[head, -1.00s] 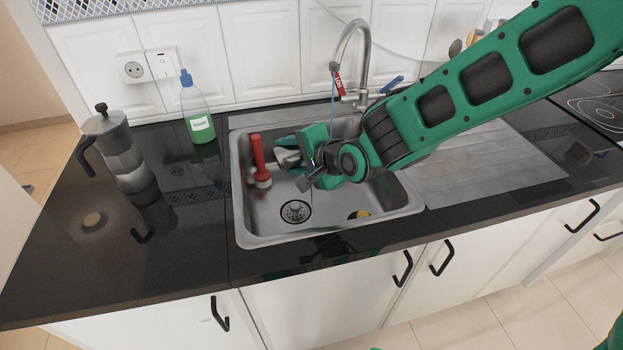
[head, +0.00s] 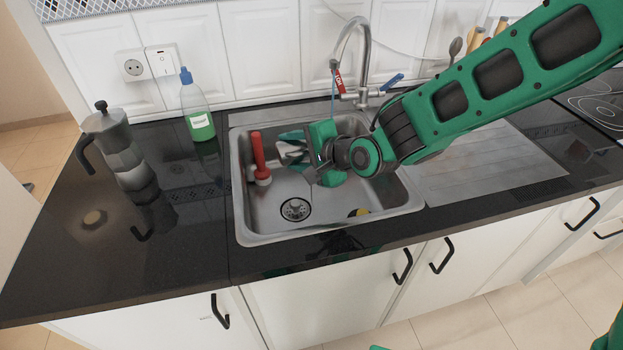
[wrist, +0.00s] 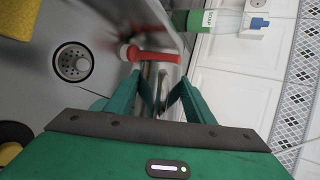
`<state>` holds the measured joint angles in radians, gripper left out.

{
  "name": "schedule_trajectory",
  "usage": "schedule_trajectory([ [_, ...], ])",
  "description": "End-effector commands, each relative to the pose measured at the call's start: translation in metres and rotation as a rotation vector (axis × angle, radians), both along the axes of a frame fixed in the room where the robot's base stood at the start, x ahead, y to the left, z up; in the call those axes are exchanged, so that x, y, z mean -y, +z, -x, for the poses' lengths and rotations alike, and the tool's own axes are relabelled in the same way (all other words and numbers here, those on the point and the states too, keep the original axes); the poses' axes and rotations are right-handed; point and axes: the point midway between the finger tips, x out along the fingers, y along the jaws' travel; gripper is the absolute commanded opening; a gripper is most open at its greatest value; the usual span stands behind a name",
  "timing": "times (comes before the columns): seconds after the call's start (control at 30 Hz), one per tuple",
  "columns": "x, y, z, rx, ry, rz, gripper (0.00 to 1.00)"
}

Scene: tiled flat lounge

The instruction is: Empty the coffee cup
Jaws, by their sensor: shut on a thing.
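My gripper (head: 293,147) is over the left half of the metal sink (head: 240,222), shut on a pale grey, shiny thing (head: 287,152) that is probably the coffee cup. The fingers and wrist hide much of it, so its tilt and contents cannot be told. In the wrist view it shows as a shiny grey shape (wrist: 148,82) between the green fingers. The sink drain (head: 295,209) lies nearer the front, below and clear of the gripper.
A red-handled brush (head: 258,155) stands close left of the gripper. The tap (head: 364,62) rises behind, with a thin bluish line below its spout. A green bottle (head: 200,122) and moka pot (head: 122,150) stand on the left counter. Something yellow (head: 360,212) lies in the sink.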

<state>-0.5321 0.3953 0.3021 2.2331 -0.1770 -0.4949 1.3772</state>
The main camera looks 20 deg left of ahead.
Motion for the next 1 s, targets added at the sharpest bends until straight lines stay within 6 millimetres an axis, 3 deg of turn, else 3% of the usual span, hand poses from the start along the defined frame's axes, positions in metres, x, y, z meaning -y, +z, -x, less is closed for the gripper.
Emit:
schedule_trajectory([
  [0.43, 0.001, 0.002, 0.000, -0.025, 0.001, -0.033, 0.20],
  [0.8, -0.013, -0.009, 0.011, 0.125, 0.004, 0.157, 0.20],
  [1.0, -0.013, -0.010, 0.010, 0.134, 0.001, 0.172, 0.20],
])
